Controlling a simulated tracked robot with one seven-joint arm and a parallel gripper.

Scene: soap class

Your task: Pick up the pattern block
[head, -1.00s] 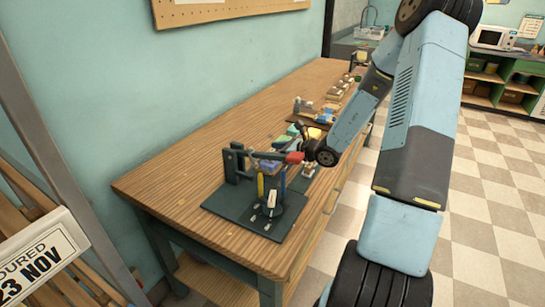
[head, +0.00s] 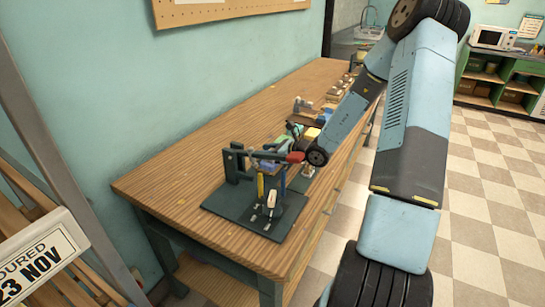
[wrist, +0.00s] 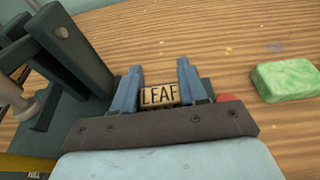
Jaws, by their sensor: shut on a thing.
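The pattern block (wrist: 160,95) is a small tan block with dark letters reading LEAF. It shows in the wrist view between the two blue fingers of my gripper (wrist: 158,88). My gripper is shut on it, and its lettered face is toward the camera. The block's lower part is hidden behind the dark gripper body. In the head view my arm reaches over the bench beside the dark press, and the block cannot be clearly made out there.
The dark press (head: 237,160) stands on a dark base (head: 228,205) and shows close at left in the wrist view (wrist: 65,45). A green marbled soap bar (wrist: 285,80) lies at right on the wooden bench (head: 175,180). The bench's left side is clear.

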